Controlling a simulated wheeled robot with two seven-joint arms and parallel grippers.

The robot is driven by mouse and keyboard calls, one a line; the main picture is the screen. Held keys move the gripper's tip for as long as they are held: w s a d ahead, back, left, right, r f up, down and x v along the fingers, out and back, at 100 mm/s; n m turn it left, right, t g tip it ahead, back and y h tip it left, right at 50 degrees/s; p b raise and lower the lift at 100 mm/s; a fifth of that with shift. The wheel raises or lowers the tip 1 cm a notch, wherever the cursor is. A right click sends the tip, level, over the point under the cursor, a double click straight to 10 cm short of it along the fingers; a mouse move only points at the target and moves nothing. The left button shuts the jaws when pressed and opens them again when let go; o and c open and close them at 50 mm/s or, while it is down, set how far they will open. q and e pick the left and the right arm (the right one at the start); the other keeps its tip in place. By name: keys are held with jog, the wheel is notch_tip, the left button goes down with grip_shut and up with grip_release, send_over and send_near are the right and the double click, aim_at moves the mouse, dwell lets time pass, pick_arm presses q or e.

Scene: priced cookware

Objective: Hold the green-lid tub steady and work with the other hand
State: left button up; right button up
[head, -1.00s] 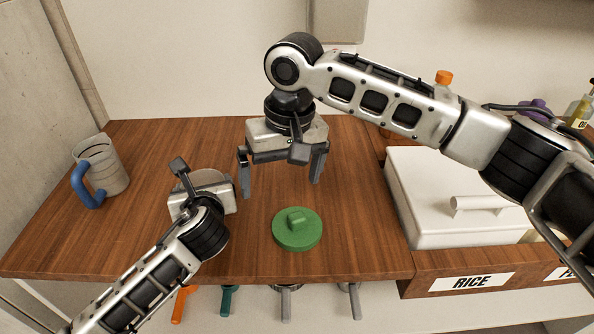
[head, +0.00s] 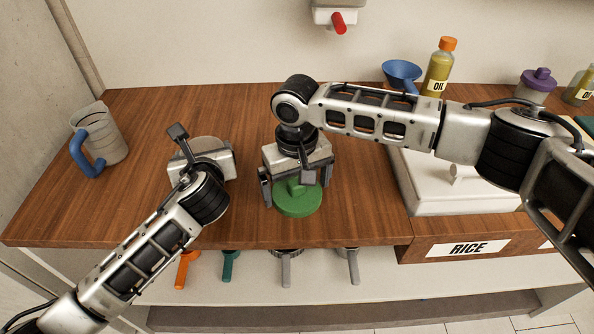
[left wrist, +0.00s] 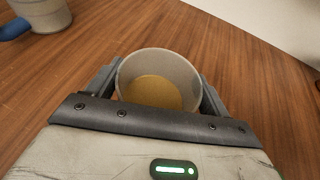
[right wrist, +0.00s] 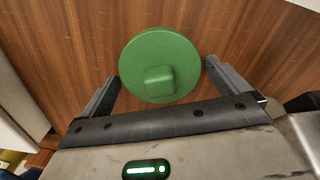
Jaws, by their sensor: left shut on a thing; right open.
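The tub (left wrist: 158,75) is round and pale with something yellowish-brown inside. It stands open on the wooden table, and my left gripper (left wrist: 160,88) is shut on it, one finger on each side. In the head view my left gripper (head: 195,165) largely hides the tub. The green lid (head: 298,200) lies flat on the table to the right of the tub, its block-shaped knob up. My right gripper (head: 297,190) is open above the lid. In the right wrist view the lid (right wrist: 160,52) lies between and just beyond the open fingers (right wrist: 158,85).
A grey jug (head: 108,135) with a blue handle stands at the table's left. A white lidded bin (head: 450,195) labelled RICE is at the right. An oil bottle (head: 438,72) and a blue funnel (head: 401,74) stand behind it. Several handles hang below the table's front edge.

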jog(key=shift+f, duration=0.15)
jog(key=c, duration=0.7)
jog(key=shift+r, duration=0.2)
jog(key=shift+r, duration=3.35)
